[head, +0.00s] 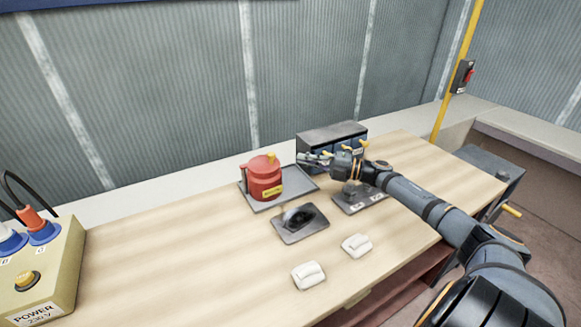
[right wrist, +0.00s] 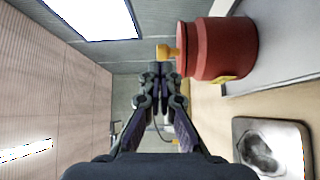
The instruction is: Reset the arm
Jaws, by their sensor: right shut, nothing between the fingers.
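My right arm reaches in from the lower right of the head view. Its gripper (head: 306,157) points left above the bench, in front of the dark box and to the right of the red canister (head: 264,178). In the right wrist view the two fingertips of the right gripper (right wrist: 160,70) are together with nothing between them. There the red canister (right wrist: 217,50) with its yellow spout lies just right of the fingertips; I cannot tell whether they touch. My left gripper is in neither view.
The canister stands on a grey tray (head: 310,182). A dark box (head: 331,134) stands behind my gripper. A grey plate (head: 301,224) with a black recess and two white blocks (head: 308,275) (head: 356,245) lie in front. A power box (head: 45,270) is at left; the bench (head: 170,250) between is clear.

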